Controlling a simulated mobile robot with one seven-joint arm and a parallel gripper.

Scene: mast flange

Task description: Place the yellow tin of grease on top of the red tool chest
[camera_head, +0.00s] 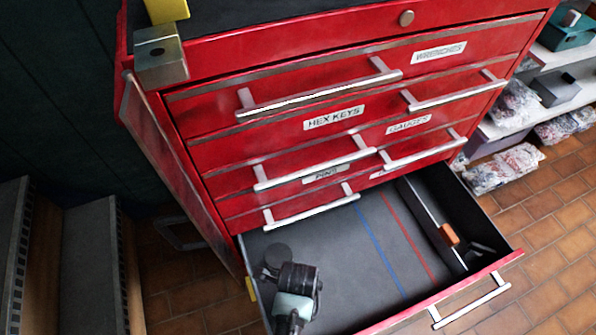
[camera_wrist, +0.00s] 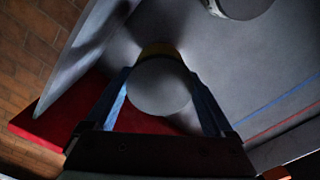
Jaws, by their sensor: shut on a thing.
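The red tool chest (camera_head: 280,45) fills the upper middle of the head view, with a dark top surface (camera_head: 262,14). Its lowest drawer (camera_head: 345,235) is pulled open. In the wrist view, my gripper (camera_wrist: 160,78) is shut on a round tin (camera_wrist: 160,90) with a grey lid and a yellow side. The blue fingers sit on either side of it, over the left part of the drawer. In the head view I cannot make out the held tin clearly; my wrist covers that area.
Another round object (camera_wrist: 240,6) lies in the drawer towards the chest. A metal block (camera_head: 161,62) and a yellow piece (camera_head: 167,10) are at the chest top's left corner. Drawer handles (camera_head: 320,92) stick out in front. Shelves with bags (camera_head: 505,165) stand at the right.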

